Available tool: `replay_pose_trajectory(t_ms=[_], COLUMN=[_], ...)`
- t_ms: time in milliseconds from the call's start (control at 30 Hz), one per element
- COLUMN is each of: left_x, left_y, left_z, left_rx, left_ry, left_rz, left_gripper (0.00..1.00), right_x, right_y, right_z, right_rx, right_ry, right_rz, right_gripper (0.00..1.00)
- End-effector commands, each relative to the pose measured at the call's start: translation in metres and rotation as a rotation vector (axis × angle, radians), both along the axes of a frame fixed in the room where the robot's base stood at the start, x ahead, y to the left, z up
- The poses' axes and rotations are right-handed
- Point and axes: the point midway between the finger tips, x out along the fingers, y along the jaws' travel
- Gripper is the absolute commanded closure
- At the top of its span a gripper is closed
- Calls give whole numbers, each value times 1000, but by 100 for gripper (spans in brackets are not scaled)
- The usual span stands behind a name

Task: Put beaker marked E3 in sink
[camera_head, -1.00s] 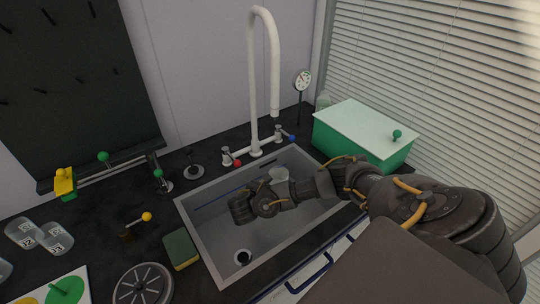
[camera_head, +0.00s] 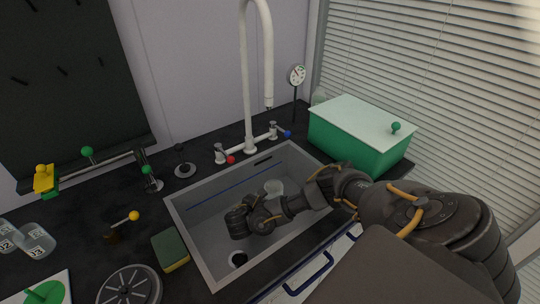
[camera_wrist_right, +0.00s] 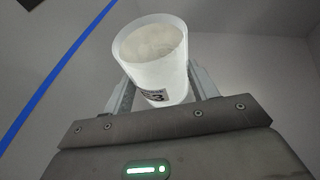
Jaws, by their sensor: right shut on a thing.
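A whitish translucent beaker (camera_wrist_right: 158,62) fills the middle of the right wrist view. Its label is partly hidden; a "3" shows on it. My right gripper (camera_wrist_right: 155,88) is shut on the beaker, one finger on each side. In the head view the beaker (camera_head: 274,187) shows just behind my right wrist, over the sink (camera_head: 205,229). My right arm reaches in from the right, and its hand is over or within the basin. I cannot tell whether the beaker touches the sink floor. My left gripper is not in view.
A white tap (camera_head: 248,90) with red and blue handles stands behind the sink. A green box with a pale lid (camera_head: 362,122) is to the right. A sponge (camera_head: 171,250) lies at the sink's left edge. Other beakers (camera_head: 36,240) stand at far left.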

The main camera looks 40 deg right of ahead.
Motion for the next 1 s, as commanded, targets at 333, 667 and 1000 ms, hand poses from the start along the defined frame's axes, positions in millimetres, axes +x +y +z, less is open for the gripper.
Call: replay_pose_trajectory(t_ms=[333, 667, 1000], left_x=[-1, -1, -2], left_y=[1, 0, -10], left_z=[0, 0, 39], left_rx=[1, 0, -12], left_ry=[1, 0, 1], left_rz=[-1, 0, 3], left_gripper=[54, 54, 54], right_x=[0, 0, -11], right_y=[0, 0, 41], right_z=[-3, 2, 25], right_rx=[0, 0, 1], right_ry=[0, -1, 0], right_rz=[0, 0, 0], right_gripper=[20, 20, 20])
